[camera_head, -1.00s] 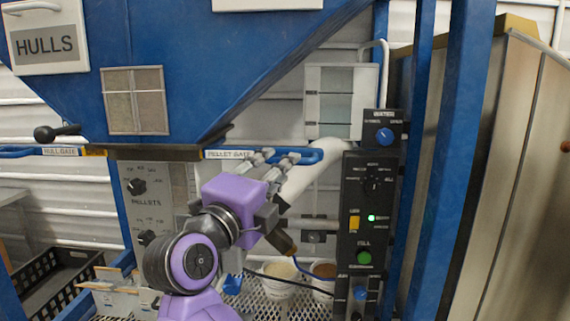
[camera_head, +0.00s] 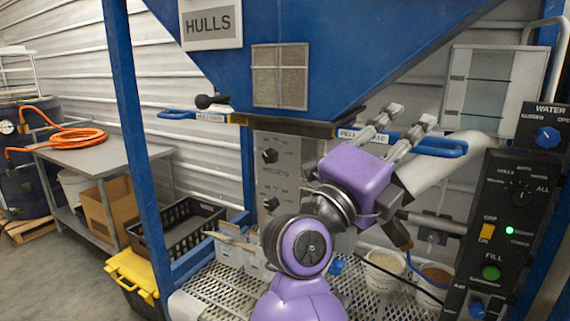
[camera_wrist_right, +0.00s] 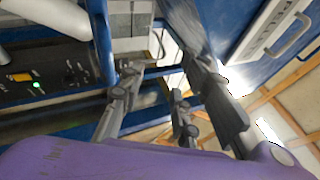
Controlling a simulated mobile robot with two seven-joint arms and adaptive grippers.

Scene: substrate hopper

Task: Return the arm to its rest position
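My right arm is purple and grey and rises from the bottom middle of the head view. Its gripper (camera_head: 407,117) points up and away, with its two grey fingers apart and nothing seen between them. The fingers overlap the pellet gate bar and its blue handle (camera_head: 443,148) in the picture; I cannot tell whether they touch. In the right wrist view the fingers (camera_wrist_right: 160,85) are also spread and empty. My left arm and gripper are not in view.
The blue hopper (camera_head: 300,50) hangs above the arm. A black control panel (camera_head: 520,215) stands close on the right. White buckets (camera_head: 382,270) stand on the mesh shelf below. A grey table (camera_head: 100,150) with an orange hose (camera_head: 77,141) and open floor lie left.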

